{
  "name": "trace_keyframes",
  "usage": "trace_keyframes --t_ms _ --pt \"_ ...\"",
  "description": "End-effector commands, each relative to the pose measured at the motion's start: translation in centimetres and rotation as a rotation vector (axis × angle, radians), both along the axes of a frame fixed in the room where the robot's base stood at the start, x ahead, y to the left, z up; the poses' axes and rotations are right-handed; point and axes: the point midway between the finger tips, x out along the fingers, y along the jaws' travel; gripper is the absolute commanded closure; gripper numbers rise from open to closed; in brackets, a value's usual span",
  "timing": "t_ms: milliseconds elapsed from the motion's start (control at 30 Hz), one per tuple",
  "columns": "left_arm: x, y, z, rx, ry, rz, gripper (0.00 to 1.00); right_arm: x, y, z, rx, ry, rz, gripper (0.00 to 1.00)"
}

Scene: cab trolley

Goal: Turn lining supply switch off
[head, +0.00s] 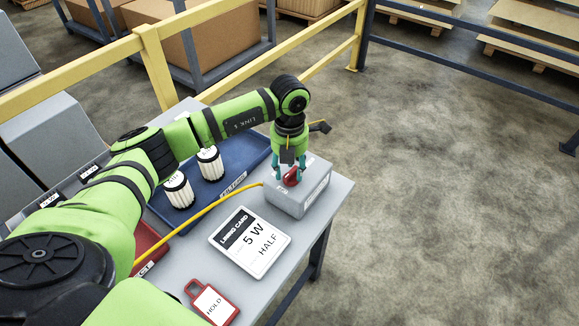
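The lining supply switch is a grey box (302,199) with a red knob (292,177) on top, at the right end of the grey table. A yellow cable (205,210) runs to its left side. My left gripper (288,172) points down over the box from above, with its teal fingers on either side of the red knob. The fingers partly hide the knob, and I cannot tell whether they press on it. The knob's exact angle and the small labels on the box are too small to read. My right gripper is not in view.
A white lining card (250,243) reading "5 W HALF" and a red hold tag (211,303) lie on the table (335,190). A blue tray (235,186) holds white filters. Yellow rails (75,68) stand behind; open floor lies right.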

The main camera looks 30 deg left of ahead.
Motion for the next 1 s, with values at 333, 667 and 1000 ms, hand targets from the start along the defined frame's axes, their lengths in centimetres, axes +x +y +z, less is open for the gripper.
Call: trace_keyframes --t_ms 333,667,1000 --pt "0.1 0.0 1.7 -0.002 -0.005 -0.002 0.55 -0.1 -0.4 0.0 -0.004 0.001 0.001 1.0" --pt "0.1 0.0 8.6 -0.001 -0.005 0.0 0.55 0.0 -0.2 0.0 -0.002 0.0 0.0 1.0" --pt "0.0 0.0 12.0 0.0 -0.001 -0.001 0.55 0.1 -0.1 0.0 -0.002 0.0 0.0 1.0"
